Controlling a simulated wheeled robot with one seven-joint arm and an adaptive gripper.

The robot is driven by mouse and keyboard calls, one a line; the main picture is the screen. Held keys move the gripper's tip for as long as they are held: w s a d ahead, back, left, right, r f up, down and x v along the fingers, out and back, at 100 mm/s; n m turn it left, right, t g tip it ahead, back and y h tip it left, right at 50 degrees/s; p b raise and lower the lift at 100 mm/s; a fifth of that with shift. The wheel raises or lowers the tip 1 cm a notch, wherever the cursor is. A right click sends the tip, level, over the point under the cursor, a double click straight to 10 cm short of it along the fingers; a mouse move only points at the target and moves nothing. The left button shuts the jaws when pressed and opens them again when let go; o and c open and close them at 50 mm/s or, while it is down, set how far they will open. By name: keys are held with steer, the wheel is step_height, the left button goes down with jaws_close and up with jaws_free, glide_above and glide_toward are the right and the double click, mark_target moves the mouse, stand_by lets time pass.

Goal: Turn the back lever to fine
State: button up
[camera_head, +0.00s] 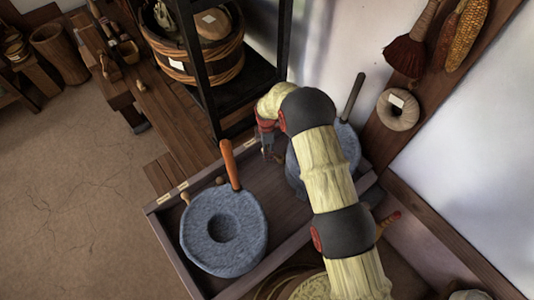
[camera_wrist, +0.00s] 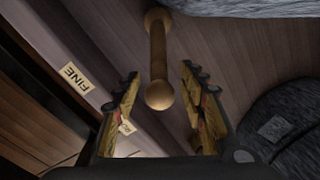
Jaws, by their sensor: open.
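In the wrist view a wooden lever (camera_wrist: 157,55) with a round knob end runs from the top toward my gripper. My gripper (camera_wrist: 160,72) is open, one finger on each side of the knob, with a visible gap on both sides. I cannot tell if the knob is at fingertip depth. A FINE label (camera_wrist: 71,78) is on the wooden rim to the left. A second label (camera_wrist: 127,127) is partly hidden behind the left finger. In the head view my gripper (camera_head: 268,150) hangs over the tray beside the back quern (camera_head: 347,143), which my arm partly covers. The back lever is not discernible there.
The front quern (camera_head: 224,230) with an orange handle (camera_head: 229,164) stands in the wooden tray (camera_head: 268,205). A dark handle (camera_head: 353,97) rises from the back quern. A corn cob (camera_head: 467,32) hangs at the right.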

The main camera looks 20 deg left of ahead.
steer(key=shift+f, duration=0.55)
steer(key=c, duration=0.4)
jaws_close()
